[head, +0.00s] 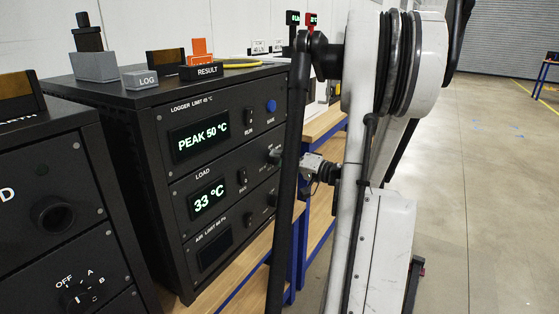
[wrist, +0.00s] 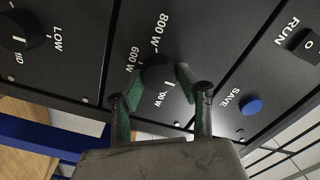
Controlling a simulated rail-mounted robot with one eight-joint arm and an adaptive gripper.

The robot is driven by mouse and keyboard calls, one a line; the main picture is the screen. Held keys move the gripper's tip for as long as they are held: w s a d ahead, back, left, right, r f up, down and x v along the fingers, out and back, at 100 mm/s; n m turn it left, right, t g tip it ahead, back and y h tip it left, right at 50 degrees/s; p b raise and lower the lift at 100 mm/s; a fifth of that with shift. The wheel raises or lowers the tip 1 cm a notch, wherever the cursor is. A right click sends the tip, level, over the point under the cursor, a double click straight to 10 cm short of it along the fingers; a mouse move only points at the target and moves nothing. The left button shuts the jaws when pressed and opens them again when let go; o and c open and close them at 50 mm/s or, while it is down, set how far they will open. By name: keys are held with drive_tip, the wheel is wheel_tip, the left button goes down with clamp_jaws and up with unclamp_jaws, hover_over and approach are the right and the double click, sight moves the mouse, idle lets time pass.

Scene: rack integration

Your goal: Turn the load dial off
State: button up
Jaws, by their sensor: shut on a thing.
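The load dial (wrist: 157,70) is a round black knob on the black panel in the wrist view. Labels reading 600 W and 800 W sit around it, and another ending in 00 W is partly covered. No off mark shows there. My gripper (wrist: 157,77) has its green-padded fingers on both sides of the dial, shut on it. In the head view, my gripper (head: 284,158) is at the right end of the LOAD panel (head: 207,178), whose display (head: 207,198) reads 33 °C. The dial is mostly hidden there.
The logger panel above has a PEAK 50 °C display (head: 199,138) and a blue SAVE button (wrist: 252,107). A LOW knob (wrist: 22,30) is on the neighbouring panel. Another black unit (head: 60,215) stands at left. Blocks (head: 95,66) sit on top. Open floor (head: 480,200) is at right.

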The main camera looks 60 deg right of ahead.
drive_tip(key=o, duration=1.1)
drive_tip(key=shift+o, duration=0.2)
drive_tip(key=s, duration=1.2)
drive_tip(key=shift+d, duration=0.2)
